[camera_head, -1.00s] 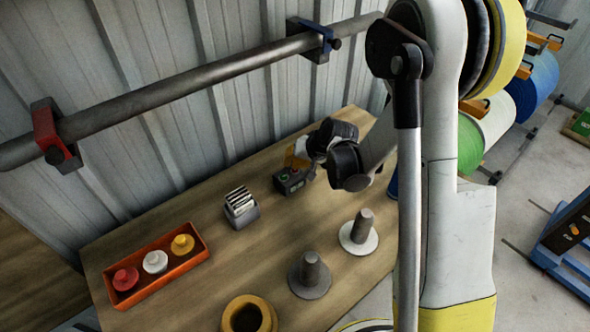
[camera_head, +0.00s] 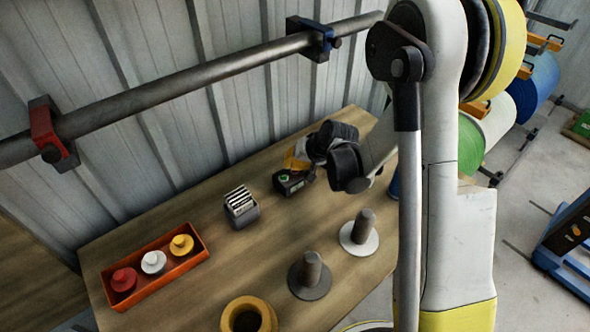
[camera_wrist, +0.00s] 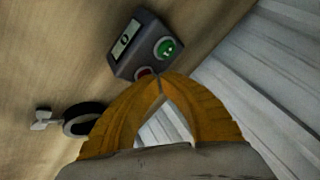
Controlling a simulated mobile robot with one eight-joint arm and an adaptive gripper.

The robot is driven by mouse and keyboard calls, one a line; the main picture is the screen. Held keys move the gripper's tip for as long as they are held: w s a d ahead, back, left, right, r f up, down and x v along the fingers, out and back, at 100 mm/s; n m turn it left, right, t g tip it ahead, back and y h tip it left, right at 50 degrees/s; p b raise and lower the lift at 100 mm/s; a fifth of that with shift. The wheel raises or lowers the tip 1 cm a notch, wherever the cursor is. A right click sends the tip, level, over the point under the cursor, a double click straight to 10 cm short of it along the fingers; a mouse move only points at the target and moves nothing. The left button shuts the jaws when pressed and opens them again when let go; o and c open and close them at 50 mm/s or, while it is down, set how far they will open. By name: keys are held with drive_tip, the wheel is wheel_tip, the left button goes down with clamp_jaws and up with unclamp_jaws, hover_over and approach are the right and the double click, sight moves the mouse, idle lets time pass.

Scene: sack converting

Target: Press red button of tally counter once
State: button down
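The tally counter (camera_head: 287,184) is a small dark box on the wooden table, near the wall. In the wrist view the tally counter (camera_wrist: 132,50) shows a display, a green button (camera_wrist: 166,48) and a red button (camera_wrist: 146,72). The red button is partly hidden behind my fingertips. My gripper (camera_wrist: 160,80) has orange fingers whose tips meet, with a gap lower between them and nothing held. The tips are right at the red button; I cannot tell whether they touch it. In the head view my gripper (camera_head: 297,163) is just above the counter's far side.
A dark ring with a grey tab (camera_wrist: 82,118) lies near the counter. A grey holder with cards (camera_head: 241,210), an orange tray (camera_head: 190,262) with several knobbed pieces, two spindles (camera_head: 310,270) and a yellow ring (camera_head: 262,308) share the table. A corrugated wall (camera_head: 180,100) stands behind.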

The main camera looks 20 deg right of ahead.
drive_tip(key=shift+r, duration=0.15)
drive_tip(key=shift+r+p, duration=0.45)
drive_tip(key=shift+r, duration=0.25)
drive_tip(key=shift+r+p, duration=1.65)
drive_tip(key=shift+r, duration=0.85)
